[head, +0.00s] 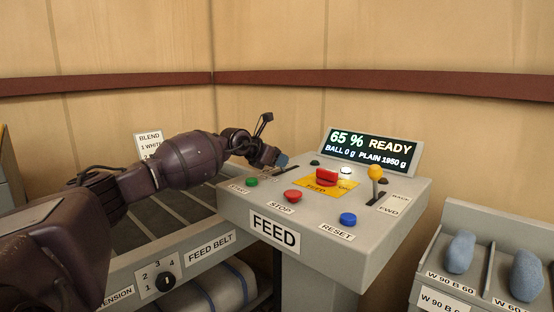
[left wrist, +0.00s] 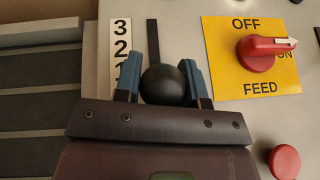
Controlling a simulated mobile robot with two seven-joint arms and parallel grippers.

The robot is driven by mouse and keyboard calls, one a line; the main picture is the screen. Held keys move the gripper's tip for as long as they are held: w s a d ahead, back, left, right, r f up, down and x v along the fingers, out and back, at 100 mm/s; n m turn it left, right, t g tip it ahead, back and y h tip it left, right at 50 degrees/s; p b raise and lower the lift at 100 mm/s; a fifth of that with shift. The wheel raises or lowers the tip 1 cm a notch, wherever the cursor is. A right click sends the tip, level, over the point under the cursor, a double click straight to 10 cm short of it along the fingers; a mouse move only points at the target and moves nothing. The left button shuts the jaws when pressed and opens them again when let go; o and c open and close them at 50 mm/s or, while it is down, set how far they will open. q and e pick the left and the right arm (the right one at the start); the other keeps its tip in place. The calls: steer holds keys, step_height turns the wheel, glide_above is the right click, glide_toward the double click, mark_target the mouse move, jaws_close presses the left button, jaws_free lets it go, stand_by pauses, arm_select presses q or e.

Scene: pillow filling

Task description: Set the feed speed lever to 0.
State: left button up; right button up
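The feed speed lever's round black knob (left wrist: 163,85) shows in the left wrist view at the near end of a dark slot (left wrist: 152,42). Beside the slot is a white scale (left wrist: 120,42) with 3, 2 and 1 readable; anything lower is hidden by my gripper. My left gripper (left wrist: 162,82) has its two blue fingertips on either side of the knob, apparently pressed against it. In the head view my left gripper (head: 272,158) is at the back left of the FEED console (head: 245,205), and hides the lever there. My right gripper is not in view.
A red FEED switch (head: 327,177) sits on a yellow plate, right of my gripper. The console also has green (head: 251,182), red (head: 293,196) and blue (head: 348,219) buttons and a yellow-knobbed lever (head: 376,172). The display (head: 370,151) reads 65 % READY.

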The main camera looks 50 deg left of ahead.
arm_select(q)
steer(key=o, duration=0.3)
steer(key=shift+o, duration=0.2)
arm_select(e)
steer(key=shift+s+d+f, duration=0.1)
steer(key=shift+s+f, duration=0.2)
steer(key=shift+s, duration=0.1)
arm_select(q)
steer(key=shift+s+r, duration=0.3)
steer(key=shift+s, duration=0.1)
steer(key=p+v, duration=0.4)
steer(key=v, duration=0.4)
steer(key=shift+s+r, duration=0.1)
steer(key=shift+r, duration=0.05)
steer(key=shift+p+v, duration=0.3)
steer(key=shift+v, duration=0.5)
steer(key=shift+s+f, duration=0.1)
steer(key=shift+f, duration=0.1)
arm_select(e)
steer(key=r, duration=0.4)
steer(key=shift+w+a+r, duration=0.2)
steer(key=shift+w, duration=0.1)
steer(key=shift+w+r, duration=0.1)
